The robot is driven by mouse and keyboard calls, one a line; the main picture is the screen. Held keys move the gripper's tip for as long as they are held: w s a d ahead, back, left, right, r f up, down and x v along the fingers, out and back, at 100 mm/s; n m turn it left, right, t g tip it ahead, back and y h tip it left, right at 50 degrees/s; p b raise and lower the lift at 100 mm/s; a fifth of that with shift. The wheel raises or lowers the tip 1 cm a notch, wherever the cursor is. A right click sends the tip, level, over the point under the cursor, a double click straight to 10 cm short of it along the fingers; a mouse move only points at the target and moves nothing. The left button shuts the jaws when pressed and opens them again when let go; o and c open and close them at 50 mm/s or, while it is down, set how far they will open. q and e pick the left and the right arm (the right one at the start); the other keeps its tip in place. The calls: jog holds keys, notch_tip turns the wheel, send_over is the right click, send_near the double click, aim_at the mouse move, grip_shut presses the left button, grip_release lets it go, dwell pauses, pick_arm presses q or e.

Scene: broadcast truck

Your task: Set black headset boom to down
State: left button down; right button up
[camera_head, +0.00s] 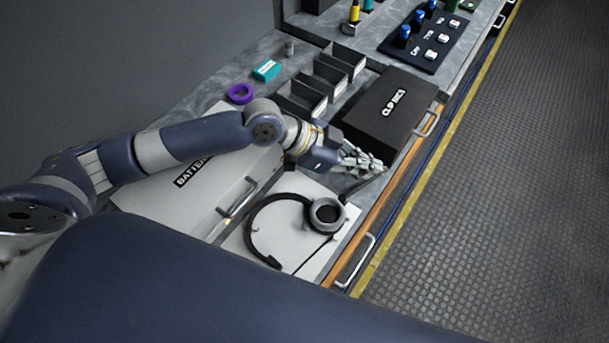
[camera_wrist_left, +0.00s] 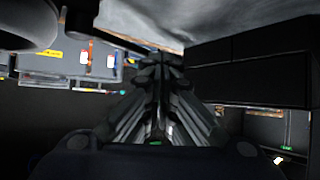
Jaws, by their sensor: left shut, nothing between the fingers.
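The black headset (camera_head: 255,227) lies on a white board at the front of the counter, with one round ear cup (camera_head: 327,214) at its right end. A thin dark piece shows beside the cup toward the front; I cannot tell for certain how the boom is set. My left gripper (camera_head: 376,167) is beyond the headset, just in front of the black case, shut and empty. The left wrist view shows its closed fingers (camera_wrist_left: 158,75), with a dark round part at the upper left, partly cut off. My right gripper is not in view.
A black case labelled "CLIP MICS" (camera_head: 388,105) stands behind the left gripper. A light "BATTERY" case (camera_head: 190,185) lies under my left arm. Black bins (camera_head: 318,85), a purple ring (camera_head: 240,93) and a teal box (camera_head: 266,70) sit farther back. The floor at right is clear.

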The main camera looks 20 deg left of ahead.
pick_arm(q)
jog(key=shift+s+d, duration=0.2)
jog(key=shift+d, duration=0.25)
dwell(1.2)
jog(key=shift+s+p, duration=0.15)
jog(key=shift+p, duration=0.2)
jog(key=shift+s+p, duration=0.4)
jog(key=shift+s, duration=0.25)
notch_tip(320, 180, up, 10)
dwell(0.3)
